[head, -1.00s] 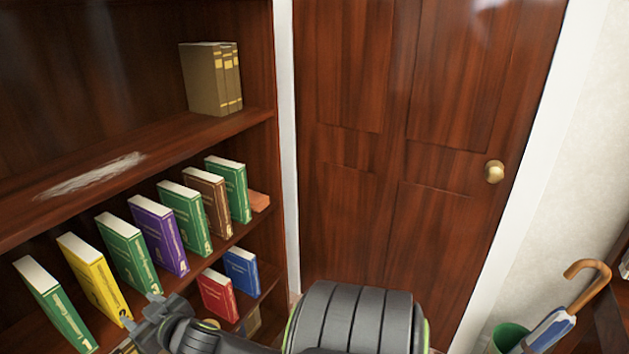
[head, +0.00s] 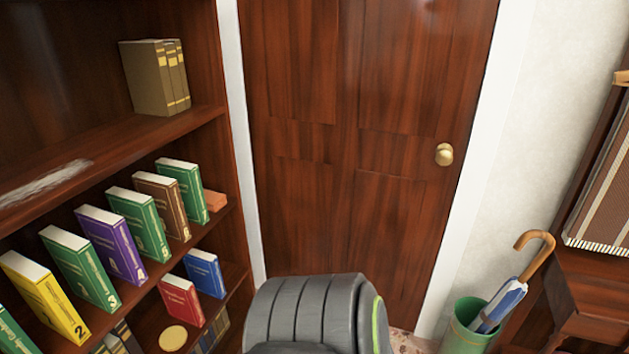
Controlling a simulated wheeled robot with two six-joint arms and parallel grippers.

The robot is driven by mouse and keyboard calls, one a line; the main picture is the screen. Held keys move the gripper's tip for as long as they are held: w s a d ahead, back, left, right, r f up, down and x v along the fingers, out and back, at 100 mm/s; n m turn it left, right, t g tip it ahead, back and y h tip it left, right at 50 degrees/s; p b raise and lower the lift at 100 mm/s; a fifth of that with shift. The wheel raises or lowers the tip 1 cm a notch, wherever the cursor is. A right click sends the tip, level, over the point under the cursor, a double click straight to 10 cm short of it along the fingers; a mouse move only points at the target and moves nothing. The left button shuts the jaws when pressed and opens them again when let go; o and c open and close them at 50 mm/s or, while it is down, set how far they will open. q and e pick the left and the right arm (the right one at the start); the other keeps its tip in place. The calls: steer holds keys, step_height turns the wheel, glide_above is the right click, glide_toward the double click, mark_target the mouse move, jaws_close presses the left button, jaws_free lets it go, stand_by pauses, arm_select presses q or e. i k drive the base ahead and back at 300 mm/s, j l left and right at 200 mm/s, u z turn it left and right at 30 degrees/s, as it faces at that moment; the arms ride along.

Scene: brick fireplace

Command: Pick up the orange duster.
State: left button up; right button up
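No orange duster can be made out for certain. A small orange-brown block (head: 215,200) lies on the bookshelf's middle shelf, partly hidden behind a green book (head: 182,188); I cannot tell what it is. Neither of my grippers is in view. Only a grey ribbed link of my own arm shows at the bottom middle.
The bookshelf (head: 170,130) on the left holds several numbered books and a pale dusty patch (head: 45,183). A closed wooden door (head: 350,150) stands ahead. A green umbrella stand (head: 468,325) with an umbrella (head: 508,295) and a wooden table (head: 590,290) are at right.

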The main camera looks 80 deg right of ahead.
mark_target(214, 200)
steer(key=z, duration=2)
steer(key=i+l, duration=0.15)
